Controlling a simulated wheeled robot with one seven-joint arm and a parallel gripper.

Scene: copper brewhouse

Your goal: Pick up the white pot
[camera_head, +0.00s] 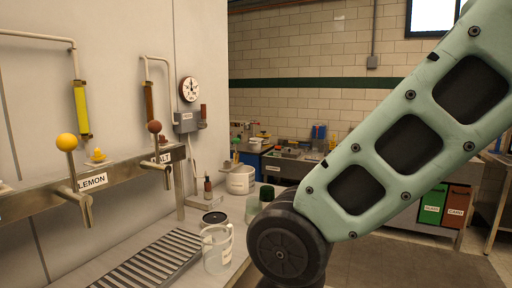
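A white pot (240,181) stands on the steel counter (138,243) near the counter's far end. It looks round, and a few thin upright items show at its top; I cannot tell whether they stand in it or behind it. My pale green arm crosses the right half of the view, and its dark joint is to the right of and nearer than the pot. My gripper is out of view, so its state does not show.
A clear jug (217,248) stands in front of the pot, beside a drip grate (155,262). A tap rail (95,183) overhangs the left.

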